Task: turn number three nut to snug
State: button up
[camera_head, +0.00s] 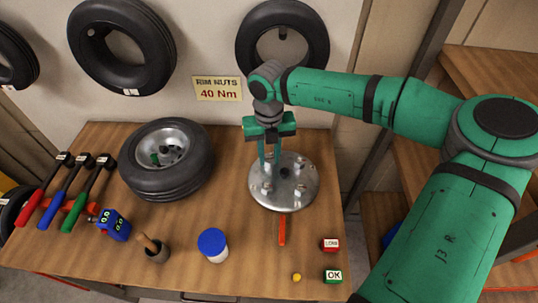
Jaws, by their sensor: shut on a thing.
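My gripper (269,153) points down over the silver hub plate (297,196) on the wooden bench. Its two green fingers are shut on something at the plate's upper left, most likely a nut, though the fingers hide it. Other small nuts or studs stand around the plate, with a dark hole at its centre. I cannot read any numbers by the nuts, so I cannot tell which is number three. An orange bar (282,230) sticks out from the plate's front edge.
A tyre on a rim (167,160) lies left of the plate. Torque wrenches with red, blue and green handles (78,208) lie far left.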

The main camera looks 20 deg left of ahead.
aim_at(269, 158)
jog(key=shift+m, duration=1.2)
jog(key=o, duration=1.1)
jog(key=shift+c, duration=0.2)
notch_tip(269, 158, up, 11)
jog(key=shift+f, duration=0.15)
